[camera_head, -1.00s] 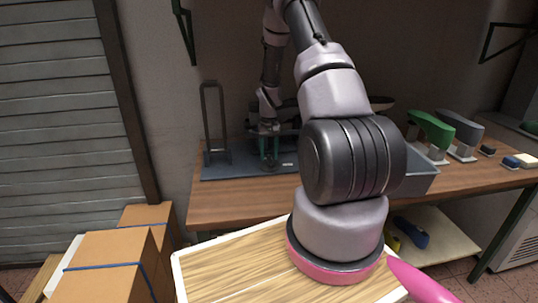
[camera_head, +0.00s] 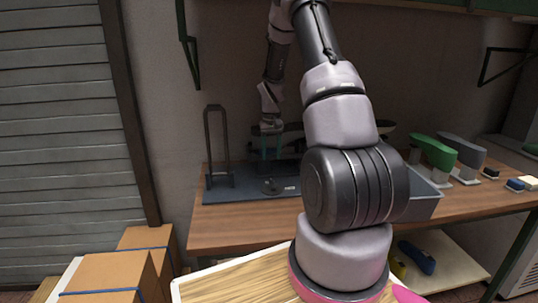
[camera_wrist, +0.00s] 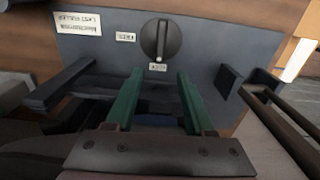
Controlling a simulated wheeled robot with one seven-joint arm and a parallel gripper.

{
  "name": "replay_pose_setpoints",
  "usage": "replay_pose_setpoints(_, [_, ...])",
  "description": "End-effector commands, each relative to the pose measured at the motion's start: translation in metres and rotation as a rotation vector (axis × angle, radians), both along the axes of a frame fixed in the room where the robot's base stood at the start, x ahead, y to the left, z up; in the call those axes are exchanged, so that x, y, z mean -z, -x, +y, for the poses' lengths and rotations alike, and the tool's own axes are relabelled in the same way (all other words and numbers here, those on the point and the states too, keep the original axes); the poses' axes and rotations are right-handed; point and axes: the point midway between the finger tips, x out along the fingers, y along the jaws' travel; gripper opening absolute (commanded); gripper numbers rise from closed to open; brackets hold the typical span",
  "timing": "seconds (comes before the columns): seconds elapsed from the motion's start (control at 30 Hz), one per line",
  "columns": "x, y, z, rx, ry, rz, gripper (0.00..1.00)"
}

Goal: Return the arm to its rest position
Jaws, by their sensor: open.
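My gripper (camera_head: 272,147) hangs pointing down above the dark blue-grey base plate (camera_head: 225,188) of a device on the workbench. Its two green fingers are apart and nothing shows between them. In the wrist view my gripper (camera_wrist: 160,76) has both fingers spread over the device's plate (camera_wrist: 204,45). A black round knob (camera_wrist: 160,40) with a pointer lies just beyond the fingertips. My arm's thick joints fill the middle of the head view and hide part of the bench.
A dark upright frame (camera_head: 208,140) stands on the plate, left of my gripper. A grey bin (camera_head: 424,203) and green (camera_head: 433,153) and grey (camera_head: 466,150) shoe lasts stand at the right of the bench (camera_head: 235,228). Cardboard boxes (camera_head: 110,272) stand front left.

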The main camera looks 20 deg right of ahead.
Motion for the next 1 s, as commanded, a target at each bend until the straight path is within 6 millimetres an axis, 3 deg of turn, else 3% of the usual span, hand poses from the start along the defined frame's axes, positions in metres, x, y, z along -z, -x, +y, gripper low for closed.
replay_pose_setpoints(0.2, [-0.001,0.0,0.0,0.0,0.001,-0.002,0.54])
replay_pose_setpoints(0.33, [-0.025,0.002,0.007,0.005,0.001,-0.029,0.54])
replay_pose_setpoints(0.47, [-0.079,0.013,0.024,0.018,-0.003,-0.09,0.54])
replay_pose_setpoints(0.67, [-0.171,0.054,0.06,0.044,-0.022,-0.207,0.54])
replay_pose_setpoints(0.8, [-0.223,0.092,0.084,0.06,-0.045,-0.289,0.54])
replay_pose_setpoints(1.0, [-0.278,0.157,0.116,0.076,-0.089,-0.403,0.54])
